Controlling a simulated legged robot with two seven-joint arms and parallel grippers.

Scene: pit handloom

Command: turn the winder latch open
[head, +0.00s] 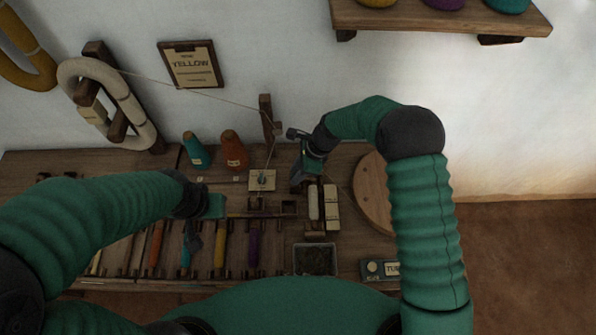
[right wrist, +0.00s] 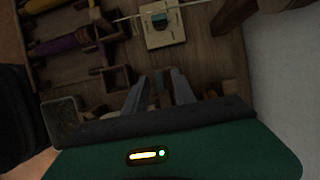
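A small cream plate with a grey-teal fitting, which looks like the winder (head: 262,180), sits on the bench in the middle of the head view. It also shows at the top of the right wrist view (right wrist: 165,27). I cannot tell which part is the latch or how it is turned. My right gripper (head: 300,177) is just right of the plate and apart from it. In the right wrist view its two fingers (right wrist: 160,92) are spread, with the plate beyond them. My left gripper (head: 208,207) is over the bench at left; its fingers are unclear.
A wooden post (head: 267,118) with thread stands behind the plate. Teal (head: 195,150) and orange (head: 234,150) cones stand behind left. Colored bobbins (head: 221,243) lie in front. A dark tray (head: 315,259) and a round wooden disc (head: 374,195) are at right. A shelf (head: 440,17) overhangs the back.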

